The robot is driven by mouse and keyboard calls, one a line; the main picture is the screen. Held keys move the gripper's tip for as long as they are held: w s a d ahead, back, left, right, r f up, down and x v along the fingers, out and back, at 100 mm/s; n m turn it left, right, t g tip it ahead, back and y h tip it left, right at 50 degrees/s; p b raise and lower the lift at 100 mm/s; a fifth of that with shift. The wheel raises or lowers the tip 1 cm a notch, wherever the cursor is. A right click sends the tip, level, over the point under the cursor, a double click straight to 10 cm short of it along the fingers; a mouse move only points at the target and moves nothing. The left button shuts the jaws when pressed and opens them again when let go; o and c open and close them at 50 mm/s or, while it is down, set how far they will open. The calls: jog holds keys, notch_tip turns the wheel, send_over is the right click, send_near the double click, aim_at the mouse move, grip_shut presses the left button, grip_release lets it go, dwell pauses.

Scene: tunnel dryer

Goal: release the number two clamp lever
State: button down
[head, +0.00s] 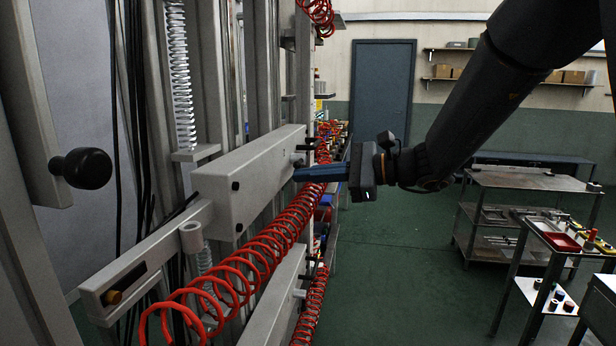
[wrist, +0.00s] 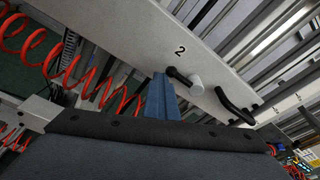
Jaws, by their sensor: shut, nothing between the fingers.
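The number two clamp lever (wrist: 181,76) is a short black arm on a pale grey round hub. It is mounted on a light grey beam (wrist: 140,25) beside a printed "2". In the head view the same beam (head: 245,180) is seen at an angle, and the lever is small at its far end. My gripper (wrist: 160,76) has blue fingers that are shut and empty. Their tips are just beside the lever's black end; I cannot tell whether they touch. In the head view my gripper (head: 297,174) reaches from the right to the beam's end.
A black bow handle (wrist: 234,106) stands on the beam right of the lever. Red coiled hoses (head: 270,245) hang close below the beam. A black knob (head: 82,168) sticks out at left. Steel carts (head: 530,180) stand at right; the green floor between is clear.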

notch_tip(320, 180, down, 4)
jog(key=s+b, duration=0.2)
jog(key=b, duration=0.1)
jog(key=w+b+v, duration=0.2)
jog(key=v, duration=0.7)
jog(key=shift+d+r+b, duration=0.2)
jog(key=shift+r+b, duration=0.05)
jog(key=shift+b, duration=0.05)
jog(key=shift+f, duration=0.1)
jog(key=s+d+f+n+g+h, duration=0.2)
jog(key=s+f+h, duration=0.25)
jog(key=f, duration=0.45)
jog(key=s+d+f+n+g+h, duration=0.1)
jog(key=s+f+n+h, duration=0.15)
jog(key=s+f, duration=0.5)
jog(key=s+d+f+n+h, duration=0.7)
jog(key=d+f+n, duration=0.3)
jog(key=d+f, duration=0.2)
jog(key=shift+s+d+f+t+h, duration=0.2)
jog(key=shift+d+f+t+h, duration=0.15)
jog(key=shift+d+h, duration=0.45)
